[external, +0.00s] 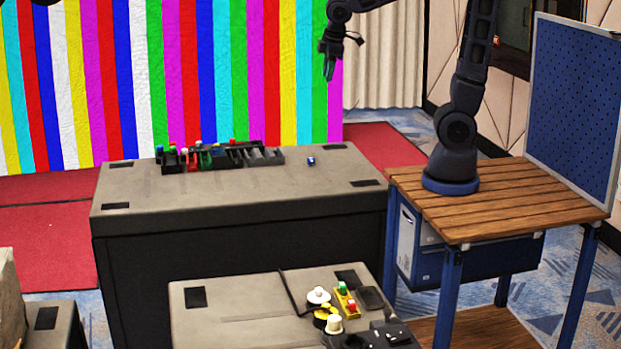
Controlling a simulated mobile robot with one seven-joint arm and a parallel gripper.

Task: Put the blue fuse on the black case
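A small blue fuse (311,161) with a pale mark lies on the grey top of the large dark case (240,244), near its far right part. A black case-like rack (265,156) with open slots stands to the left of the fuse. Its left part holds several small coloured pieces, and slots at its right look empty. My gripper (328,72) hangs pointing down, high above and behind the fuse in the picture, apart from it. It is too small to tell whether its fingers are open. I see nothing held in it.
My arm stands on a slatted wooden table (520,205) at the right, beside a blue pegboard (575,105). A nearer case (235,318) carries several small parts. The large case's top is clear in front of the rack. A colour-striped wall (180,75) stands behind.

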